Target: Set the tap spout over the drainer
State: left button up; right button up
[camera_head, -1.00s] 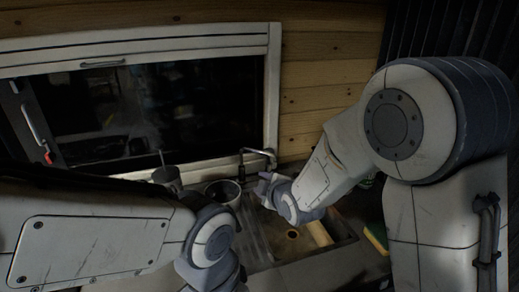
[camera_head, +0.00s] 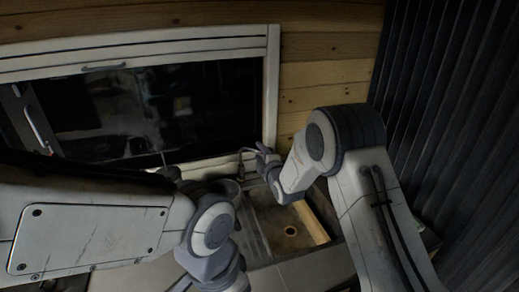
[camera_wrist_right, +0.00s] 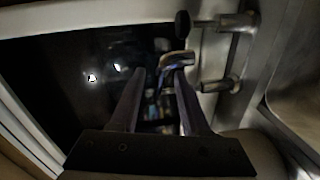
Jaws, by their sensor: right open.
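The tap is at the back of the sink by the window in the head view, mostly hidden by my right gripper (camera_head: 264,154). The right wrist view shows metal tap pipes (camera_wrist_right: 214,85) at upper right, with a shiny curved piece, apparently the spout (camera_wrist_right: 177,59), at the fingertips. My right gripper (camera_wrist_right: 159,72) is open there; I cannot tell whether it touches the spout. The ribbed drainer (camera_head: 252,238) lies left of the sink basin (camera_head: 268,212), partly hidden by my left arm. My left gripper is out of view.
A dark window (camera_head: 170,110) with a pale frame is behind the counter. A corrugated dark wall (camera_head: 450,140) bounds the right side.

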jog(key=shift+w+a+f, duration=0.1)
jog(key=shift+w+a, duration=0.1)
jog(key=shift+w, duration=0.3)
grip_shut()
dwell(1.2)
